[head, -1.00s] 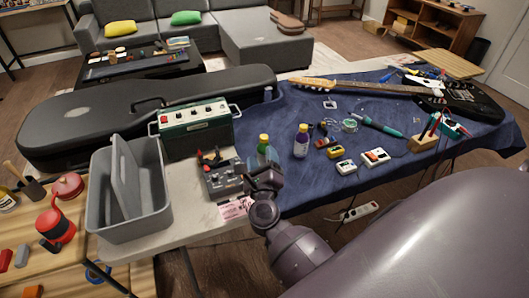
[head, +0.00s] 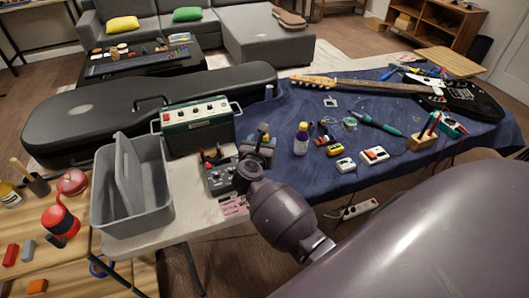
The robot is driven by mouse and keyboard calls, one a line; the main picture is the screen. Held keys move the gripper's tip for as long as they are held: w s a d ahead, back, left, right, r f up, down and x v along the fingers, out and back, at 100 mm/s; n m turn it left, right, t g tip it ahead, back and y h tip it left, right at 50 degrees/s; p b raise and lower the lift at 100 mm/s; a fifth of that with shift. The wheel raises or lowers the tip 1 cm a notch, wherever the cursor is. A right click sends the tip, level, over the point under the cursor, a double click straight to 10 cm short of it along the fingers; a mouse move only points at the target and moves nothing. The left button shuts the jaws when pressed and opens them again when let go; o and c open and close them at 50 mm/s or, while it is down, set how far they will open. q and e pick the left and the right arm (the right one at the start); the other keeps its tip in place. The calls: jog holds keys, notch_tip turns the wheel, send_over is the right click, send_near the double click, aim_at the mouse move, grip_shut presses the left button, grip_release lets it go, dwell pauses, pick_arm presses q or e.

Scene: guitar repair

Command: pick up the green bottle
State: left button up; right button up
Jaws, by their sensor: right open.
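My right gripper (head: 256,146) is open over the near edge of the table, beside the black pedal box with red knobs (head: 220,176). The green bottle with a yellow cap stood on the table at this spot a second ago. It is now almost wholly hidden by my right gripper, and I cannot tell whether it is between the fingers. My left gripper is not in view.
A bottle with a purple label (head: 301,139) stands just right of the gripper on the blue cloth (head: 290,182). A green amplifier (head: 196,127) and a grey caddy (head: 153,219) are to the left. A guitar (head: 385,86) lies behind on the right.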

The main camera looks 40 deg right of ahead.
aim_at(264, 137)
jog(key=shift+x, duration=2.55)
jog(key=shift+w+a, duration=0.1)
jog(key=shift+a, duration=0.05)
grip_shut()
